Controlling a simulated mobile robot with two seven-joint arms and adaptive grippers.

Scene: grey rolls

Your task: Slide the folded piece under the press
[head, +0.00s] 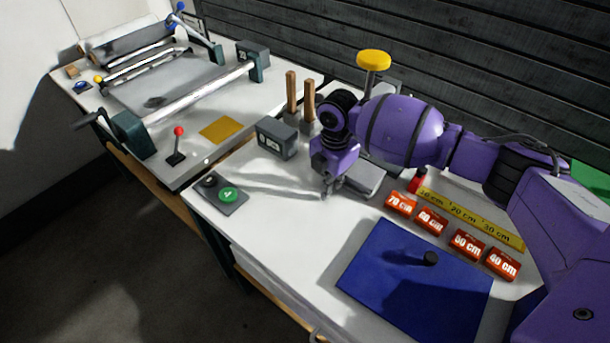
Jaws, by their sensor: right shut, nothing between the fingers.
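My right gripper (326,188) points down over the white table, shut and empty, with its purple arm coming in from the right. Just right of its fingertips is a grey block (366,181), partly hidden by the gripper. A yellow knob (373,60) on a metal stem rises behind my arm; this may be the press, and its lower part is mostly hidden. My left gripper is not in view.
Orange length blocks (467,246) and a yellow ruler (470,217) lie right of the gripper. A grey box (276,138), two wooden handles (308,100) and a green button (228,194) stand left. A roller machine (190,95) occupies the left table. White tabletop between is clear.

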